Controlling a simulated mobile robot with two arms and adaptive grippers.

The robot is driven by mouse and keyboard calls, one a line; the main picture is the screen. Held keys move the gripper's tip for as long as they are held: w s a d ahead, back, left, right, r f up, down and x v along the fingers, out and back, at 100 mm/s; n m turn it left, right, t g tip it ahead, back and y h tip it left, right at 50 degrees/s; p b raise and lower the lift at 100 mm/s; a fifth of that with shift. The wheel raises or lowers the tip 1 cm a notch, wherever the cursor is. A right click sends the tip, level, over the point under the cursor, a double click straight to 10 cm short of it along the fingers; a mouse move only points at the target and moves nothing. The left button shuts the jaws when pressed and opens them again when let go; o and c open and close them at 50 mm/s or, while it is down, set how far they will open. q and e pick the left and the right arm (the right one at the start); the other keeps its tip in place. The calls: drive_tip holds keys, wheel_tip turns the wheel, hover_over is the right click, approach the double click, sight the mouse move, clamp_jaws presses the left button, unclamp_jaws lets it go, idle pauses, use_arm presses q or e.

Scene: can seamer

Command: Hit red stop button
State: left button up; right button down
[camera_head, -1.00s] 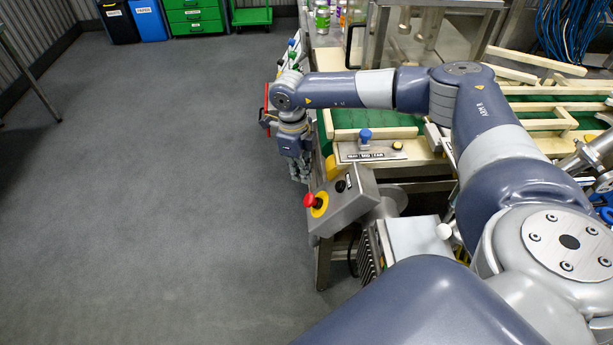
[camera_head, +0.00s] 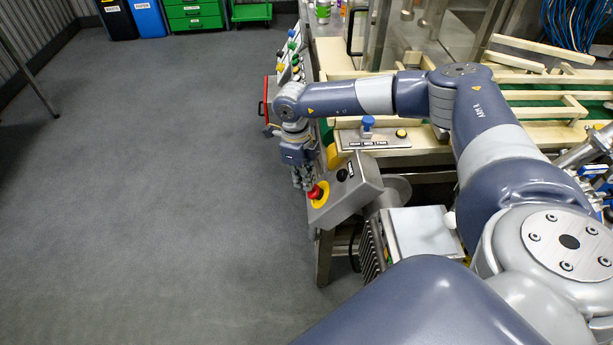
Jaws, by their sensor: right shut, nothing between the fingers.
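The red stop button (camera_head: 315,192) sits on a yellow round base on the sloped face of a grey metal control box (camera_head: 345,200), near the middle of the view. A small black knob (camera_head: 342,174) is on the same face. My right gripper (camera_head: 303,184) points down just left of the red button, its fingers shut and empty. The fingertips overlap the button's left edge in the picture; I cannot tell whether they touch it. My left gripper is not in view.
A panel with a blue button (camera_head: 367,123) is behind the box, beside a wooden-railed conveyor (camera_head: 530,115). A row of coloured buttons (camera_head: 291,47) runs along the machine's far edge. The grey floor (camera_head: 150,210) at left is clear.

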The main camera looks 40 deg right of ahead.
drive_tip(key=shift+w, duration=0.1)
drive_tip(key=w+a+r, duration=0.1)
drive_tip(key=w+r, duration=0.1)
drive_tip(key=r, duration=0.4)
drive_tip(key=w+a+r, duration=0.1)
drive_tip(key=r, duration=0.6)
drive_tip(key=shift+w+b, duration=0.35)
drive_tip(key=shift+b, duration=0.05)
